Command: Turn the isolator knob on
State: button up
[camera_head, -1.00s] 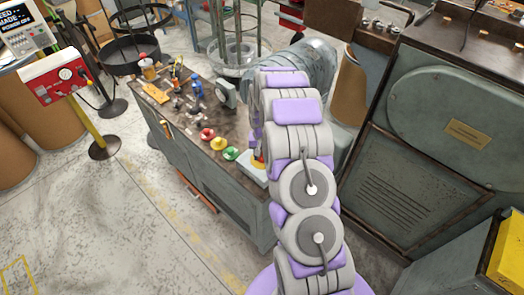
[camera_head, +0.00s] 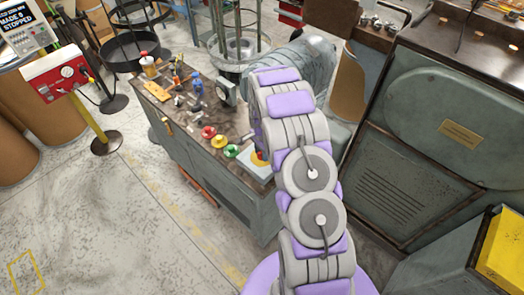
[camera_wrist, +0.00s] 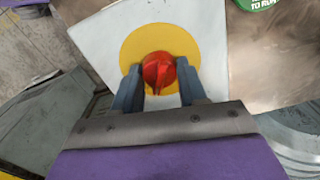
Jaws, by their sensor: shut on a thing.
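The isolator knob (camera_wrist: 166,72) is red and round with a raised grip. It sits on a yellow disc (camera_wrist: 135,45) on a pale box face (camera_wrist: 105,30) in the wrist view. My gripper (camera_wrist: 160,82) has one dark finger on each side of the knob and is shut on it. The knob's grip bar looks close to upright in that view, but its exact angle is hard to tell. In the head view, the pale box (camera_head: 262,173) with its yellow disc stands at the bench's near corner. My arm covers much of it there, and my gripper is hidden.
The bench (camera_head: 205,160) carries red, yellow and green buttons (camera_head: 220,141) and tools beside the box. A large grey-green machine (camera_head: 430,120) stands to the right. A display panel (camera_head: 22,22) at upper left reads "STOPPED". Open floor (camera_head: 90,225) lies at the left.

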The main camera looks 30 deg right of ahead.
jog(key=shift+m, duration=1.2)
jog(key=o, duration=1.1)
jog(key=shift+c, duration=0.2)
notch_tip(320, 180, up, 17)
jog(key=p, duration=0.1)
jog(key=shift+r, duration=0.15)
jog(key=shift+w, duration=0.1)
